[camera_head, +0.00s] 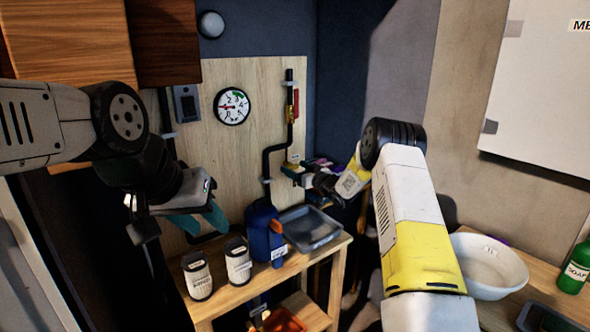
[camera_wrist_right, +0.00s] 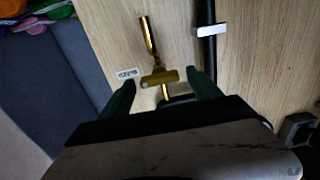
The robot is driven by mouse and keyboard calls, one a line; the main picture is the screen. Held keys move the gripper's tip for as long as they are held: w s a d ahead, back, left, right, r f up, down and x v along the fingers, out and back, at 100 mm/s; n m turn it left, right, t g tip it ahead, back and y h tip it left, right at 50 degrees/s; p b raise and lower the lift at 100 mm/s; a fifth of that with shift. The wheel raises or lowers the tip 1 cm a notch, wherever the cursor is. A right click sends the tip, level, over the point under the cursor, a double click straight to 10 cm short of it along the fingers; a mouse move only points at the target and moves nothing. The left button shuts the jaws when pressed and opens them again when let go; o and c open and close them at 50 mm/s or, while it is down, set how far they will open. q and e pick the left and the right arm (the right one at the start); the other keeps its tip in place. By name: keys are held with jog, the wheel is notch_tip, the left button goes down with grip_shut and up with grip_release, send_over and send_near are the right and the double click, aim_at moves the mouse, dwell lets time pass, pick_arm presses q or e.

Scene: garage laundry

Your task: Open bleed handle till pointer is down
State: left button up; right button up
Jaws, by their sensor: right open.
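The round pressure gauge (camera_head: 232,106) hangs on the wooden panel, with a green band at its upper right and a red pointer toward the left. In the right wrist view a brass bleed handle (camera_wrist_right: 158,76) with a crossbar and an angled rod stands off the panel, beside a small label (camera_wrist_right: 127,73). My right gripper (camera_wrist_right: 163,90) is open, its green fingers apart on either side of the brass handle, with no visible grip on it. In the head view that gripper (camera_head: 291,170) is small and partly hidden at the panel. My left gripper (camera_head: 203,222) is open and empty above the bench.
A black pipe (camera_head: 267,165) runs down the panel, with a red lever (camera_head: 296,103). The bench (camera_head: 335,258) holds two labelled cans (camera_head: 197,278), a blue jug (camera_head: 262,235) and a grey tray (camera_head: 312,232). A white basin (camera_head: 490,270) stands at right.

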jog(key=shift+c, duration=0.4)
jog(key=c, duration=1.3)
jog(key=shift+s+a+n, duration=0.1)
jog(key=shift+a+n, duration=0.05)
jog(key=shift+n, duration=3.25)
jog(key=o, duration=1.4)
